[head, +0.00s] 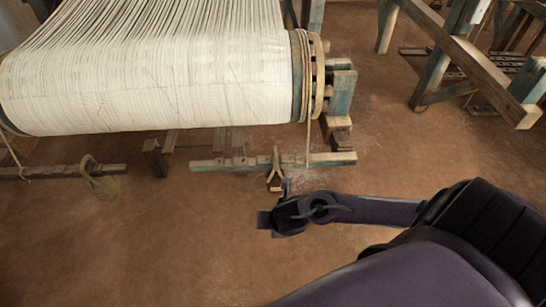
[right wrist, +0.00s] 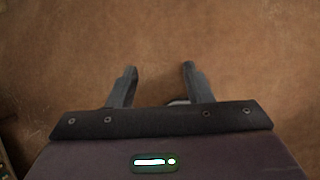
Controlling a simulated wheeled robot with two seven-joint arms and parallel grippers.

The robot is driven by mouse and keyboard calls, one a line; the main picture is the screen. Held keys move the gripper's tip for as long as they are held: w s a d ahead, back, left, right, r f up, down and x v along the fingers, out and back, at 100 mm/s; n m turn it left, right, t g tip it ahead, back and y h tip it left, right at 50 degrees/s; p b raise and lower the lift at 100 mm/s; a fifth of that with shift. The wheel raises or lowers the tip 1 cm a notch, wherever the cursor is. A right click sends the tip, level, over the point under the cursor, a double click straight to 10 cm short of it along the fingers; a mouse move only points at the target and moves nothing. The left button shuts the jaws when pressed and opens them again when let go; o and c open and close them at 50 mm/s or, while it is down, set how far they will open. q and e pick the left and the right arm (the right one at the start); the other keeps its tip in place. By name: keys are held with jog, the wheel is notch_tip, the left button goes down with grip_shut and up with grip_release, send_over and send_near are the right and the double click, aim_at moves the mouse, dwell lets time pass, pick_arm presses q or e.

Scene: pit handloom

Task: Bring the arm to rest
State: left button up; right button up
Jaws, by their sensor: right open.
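My right arm comes in from the lower right in the head view. Its gripper (head: 272,204) is over the bare floor, in front of the loom's cloth roll. In the right wrist view the two fingers of my right gripper (right wrist: 158,75) stand apart with only brown floor between and beyond them. It holds nothing. My left gripper is not in view.
The loom's roll of white cloth (head: 160,95) spans the upper left. A low wooden bar (head: 225,164) lies below it, near my right gripper. A wooden frame (head: 450,55) stands at the upper right. The brown floor (head: 140,250) is clear at the lower left.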

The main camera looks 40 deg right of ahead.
jog(key=shift+s+a, duration=0.15)
jog(key=s+d+f+m+g, duration=0.1)
jog(key=s+d+f+m, duration=0.15)
jog(key=f+m, duration=0.7)
jog(key=s+d+f+m+g, duration=0.1)
jog(key=s+d+f+m, duration=0.15)
jog(key=f+m, duration=0.65)
jog(key=s+a+f+m, duration=0.2)
jog(key=s+f, duration=0.3)
jog(key=s, duration=0.3)
jog(key=s+a+f+m+g, duration=0.1)
jog(key=s+a+f+m, duration=0.1)
jog(key=s+f, duration=0.3)
jog(key=s+a+f+m+g, duration=0.1)
jog(key=s+f+m, duration=0.3)
jog(key=s, duration=0.6)
jog(key=shift+s+a+f+y, duration=0.3)
jog(key=shift+s+a+f, duration=0.15)
jog(key=shift+f, duration=0.2)
